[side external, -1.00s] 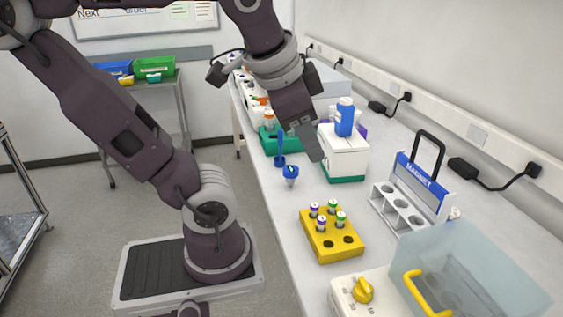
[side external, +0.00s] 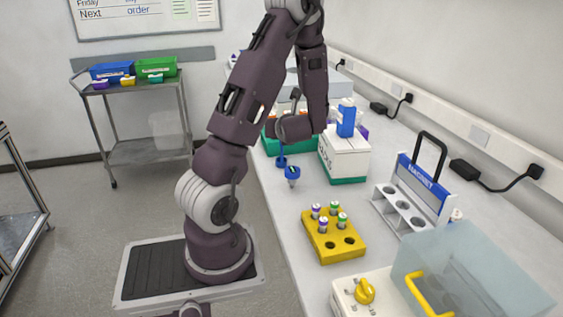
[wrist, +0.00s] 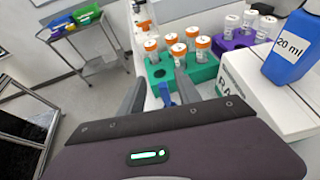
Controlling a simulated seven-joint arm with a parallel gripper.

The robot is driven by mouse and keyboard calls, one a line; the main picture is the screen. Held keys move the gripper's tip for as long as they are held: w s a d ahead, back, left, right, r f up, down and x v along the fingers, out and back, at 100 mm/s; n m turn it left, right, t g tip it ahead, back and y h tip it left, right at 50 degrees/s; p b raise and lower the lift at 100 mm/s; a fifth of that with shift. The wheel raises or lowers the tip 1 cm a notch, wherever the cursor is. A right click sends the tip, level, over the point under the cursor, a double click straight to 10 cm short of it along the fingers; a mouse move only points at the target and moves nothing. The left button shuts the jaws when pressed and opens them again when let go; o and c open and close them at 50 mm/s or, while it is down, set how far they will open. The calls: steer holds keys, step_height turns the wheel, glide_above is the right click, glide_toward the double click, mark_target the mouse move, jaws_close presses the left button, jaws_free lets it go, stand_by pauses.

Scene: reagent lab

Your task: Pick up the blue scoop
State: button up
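A green rack (wrist: 199,72) of orange-capped tubes stands just beyond my fingers. A white box (side external: 344,158) with a blue bottle (side external: 346,119) is close on the right. A yellow tube rack (side external: 330,248) and magnet stand (side external: 405,216) stand nearer the side camera.

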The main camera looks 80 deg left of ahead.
steer(key=a+f, duration=0.4)
steer(key=w+a+f, duration=0.1)
steer(key=a+f, duration=0.1)
steer(key=shift+a, duration=0.15)
jaws_close()
stand_by(1.4)
